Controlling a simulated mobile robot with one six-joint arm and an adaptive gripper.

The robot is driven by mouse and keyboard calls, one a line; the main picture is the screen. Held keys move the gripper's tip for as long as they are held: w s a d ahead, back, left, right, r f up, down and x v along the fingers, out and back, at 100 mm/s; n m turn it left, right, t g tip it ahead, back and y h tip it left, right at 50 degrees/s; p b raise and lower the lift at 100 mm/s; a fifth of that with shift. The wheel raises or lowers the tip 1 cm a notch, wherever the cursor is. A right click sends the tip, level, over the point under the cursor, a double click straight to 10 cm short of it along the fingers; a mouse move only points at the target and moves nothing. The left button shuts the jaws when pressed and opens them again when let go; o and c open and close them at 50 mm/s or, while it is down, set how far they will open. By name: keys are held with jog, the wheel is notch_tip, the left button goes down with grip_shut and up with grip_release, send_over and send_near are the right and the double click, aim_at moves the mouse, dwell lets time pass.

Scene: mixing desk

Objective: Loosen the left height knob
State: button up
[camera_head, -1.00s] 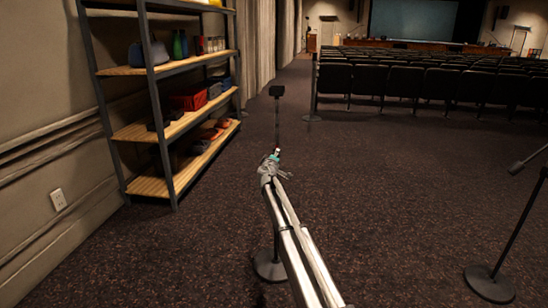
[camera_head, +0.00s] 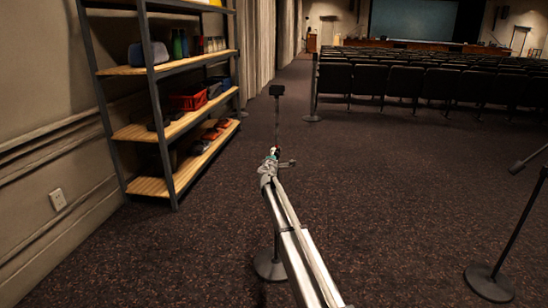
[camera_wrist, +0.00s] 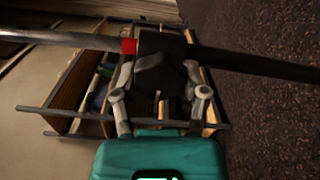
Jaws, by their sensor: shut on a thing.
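A stand with a small black plate (camera_head: 277,90) on top rises ahead of me from a round dark base (camera_head: 270,265). My arm hides much of its lower pole. In the wrist view the pole runs across sideways, with a silver tube (camera_wrist: 60,37) at left, a red band (camera_wrist: 129,46) and a thicker black tube (camera_wrist: 250,64) at right. The black height knob (camera_wrist: 155,70) sticks out of the clamp beside the band. My gripper (camera_wrist: 158,82) is shut on this knob, one finger on each side. In the head view my gripper (camera_head: 275,156) is at the pole, with its contact too small to tell.
A shelf unit (camera_head: 152,100) with bins and bottles stands at left by the wall. Another stand's round base (camera_head: 489,283) and slanting pole are at right. Rows of dark seats (camera_head: 430,82) fill the back. The carpet between is clear.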

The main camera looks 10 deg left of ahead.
dwell(0.4)
jog(key=o, duration=1.2)
jog(key=shift+c, duration=0.2)
jog(key=s, duration=1.2)
jog(key=shift+a, duration=0.25)
